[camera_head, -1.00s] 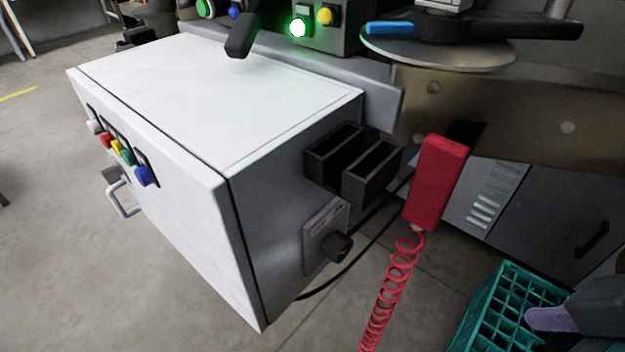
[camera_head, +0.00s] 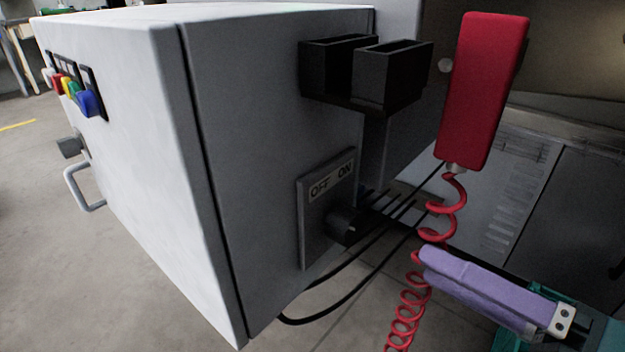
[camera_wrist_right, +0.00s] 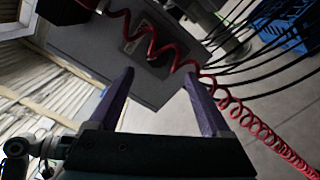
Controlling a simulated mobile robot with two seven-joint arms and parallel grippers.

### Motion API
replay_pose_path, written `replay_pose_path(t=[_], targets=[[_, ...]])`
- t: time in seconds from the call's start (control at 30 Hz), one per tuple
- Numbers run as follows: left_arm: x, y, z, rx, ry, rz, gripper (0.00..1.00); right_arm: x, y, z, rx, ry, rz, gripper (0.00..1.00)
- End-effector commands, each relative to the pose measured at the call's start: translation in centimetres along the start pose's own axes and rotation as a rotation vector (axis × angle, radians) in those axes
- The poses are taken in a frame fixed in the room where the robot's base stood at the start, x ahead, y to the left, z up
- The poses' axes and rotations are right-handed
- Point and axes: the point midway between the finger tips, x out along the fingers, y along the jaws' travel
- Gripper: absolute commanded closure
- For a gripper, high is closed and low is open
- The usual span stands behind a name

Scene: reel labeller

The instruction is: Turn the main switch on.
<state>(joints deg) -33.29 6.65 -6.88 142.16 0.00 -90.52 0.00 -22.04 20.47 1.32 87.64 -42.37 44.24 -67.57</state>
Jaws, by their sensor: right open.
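The main switch is a black rotary knob (camera_head: 345,224) on a grey plate (camera_head: 312,232) marked OFF and ON, on the dark side of the white cabinet. I cannot tell which mark the knob points to. My right gripper (camera_head: 434,262) comes in from the lower right with purple fingers, apart from the knob and to its right. In the right wrist view the gripper (camera_wrist_right: 158,76) is open and empty, its fingers spread below the switch plate (camera_wrist_right: 131,38). A red coiled cord partly covers the plate there. My left gripper is not in view.
A red handset (camera_head: 485,90) hangs right of the switch; its red coiled cord (camera_head: 410,305) passes by my right fingers. Two black holders (camera_head: 390,80) jut out above the switch. Black cables (camera_head: 345,300) loop below it. Coloured buttons (camera_head: 75,90) line the cabinet front.

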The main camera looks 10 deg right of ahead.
Motion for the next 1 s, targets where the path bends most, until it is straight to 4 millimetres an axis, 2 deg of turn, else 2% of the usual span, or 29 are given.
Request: replay_pose_path(t=[0.17,0.4,0.6,0.77,1.0], targets=[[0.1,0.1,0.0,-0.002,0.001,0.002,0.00,1.2,0.2,-0.4,-0.023,0.021,0.022,0.19],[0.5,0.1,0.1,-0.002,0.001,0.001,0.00,5.8,0.3,-0.5,-0.022,0.018,0.024,0.19],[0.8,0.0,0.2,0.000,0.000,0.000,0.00,8.8,0.3,-0.5,-0.019,0.018,0.021,0.19],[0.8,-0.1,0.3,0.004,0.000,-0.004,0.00,9.7,0.4,-0.5,-0.020,0.018,0.019,0.19],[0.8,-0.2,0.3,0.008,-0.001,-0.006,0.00,9.8,0.4,-0.6,-0.019,0.019,0.019,0.19]])
